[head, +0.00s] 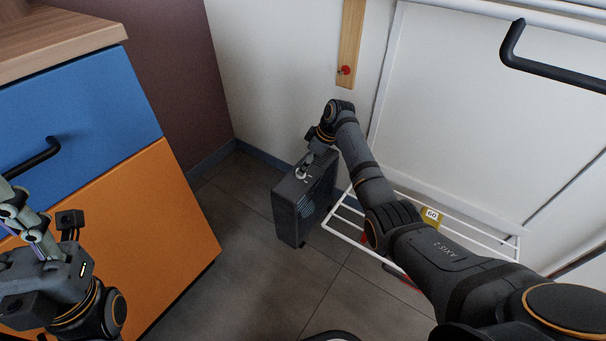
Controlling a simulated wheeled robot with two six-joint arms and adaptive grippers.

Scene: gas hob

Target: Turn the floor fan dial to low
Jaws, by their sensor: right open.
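The floor fan (287,215) is a dark box standing on the tiled floor, with a grille on its right side. Its dial (300,174) is a small light knob on the top face; its setting is too small to read. My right gripper (305,165) reaches down from above, its fingertips at the dial and partly covering it. It is open, and I cannot tell whether it touches the dial. My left gripper (12,205) is at the left edge in front of the drawers, away from the fan; its fingers are partly cut off.
A cabinet with a blue drawer (85,115) and an orange front (150,230) stands left. A white door with a black handle (550,70) is behind.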

